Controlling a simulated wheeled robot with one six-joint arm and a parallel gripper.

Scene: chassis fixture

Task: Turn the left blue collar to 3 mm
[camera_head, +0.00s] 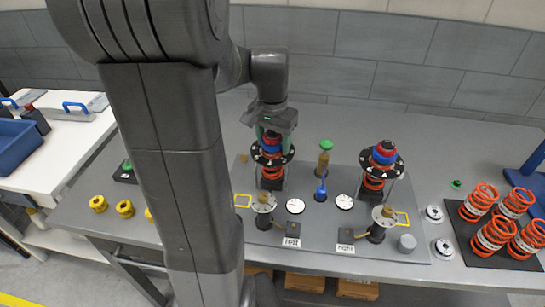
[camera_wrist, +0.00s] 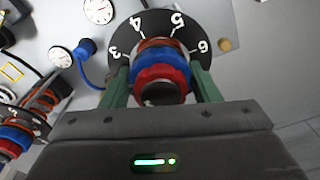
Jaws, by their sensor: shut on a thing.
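The left blue collar (camera_head: 271,153) sits on the left spring stand, with red parts above and below it and a black dial ring (camera_head: 259,159) around it. In the wrist view the blue collar (camera_wrist: 160,74) is between the two green fingers of my gripper (camera_wrist: 159,68). My gripper (camera_head: 272,132) comes down from above and is shut on this collar. The black dial ring (camera_wrist: 117,32) shows white numbers 3, 4, 5 and 6. I cannot tell which number the collar is set to.
The right stand has its own blue collar (camera_head: 382,157) and black dial.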

